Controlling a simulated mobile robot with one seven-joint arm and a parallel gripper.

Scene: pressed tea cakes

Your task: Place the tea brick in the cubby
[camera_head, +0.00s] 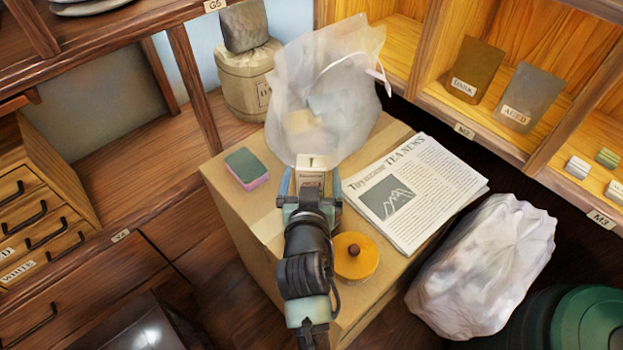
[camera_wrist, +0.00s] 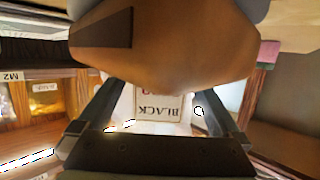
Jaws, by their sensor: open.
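A pale block with a "BLACK" label (camera_wrist: 158,107), apparently the tea brick, lies between the two fingers of my gripper (camera_wrist: 155,112) in the wrist view. The fingers are apart, and some room shows beside the block. In the head view my gripper (camera_head: 311,190) is over the cardboard box, and the block's pale top (camera_head: 312,162) shows just beyond it. Whether the block is touching a finger or resting on something is unclear.
The cardboard box (camera_head: 222,196) carries a translucent bag (camera_head: 330,90), a green-and-pink sponge (camera_head: 247,167), a newspaper (camera_head: 415,193) and an orange round lid (camera_head: 355,262). A white crumpled bag (camera_head: 483,268) lies right of it. A brown shape (camera_wrist: 165,45) fills the upper wrist view.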

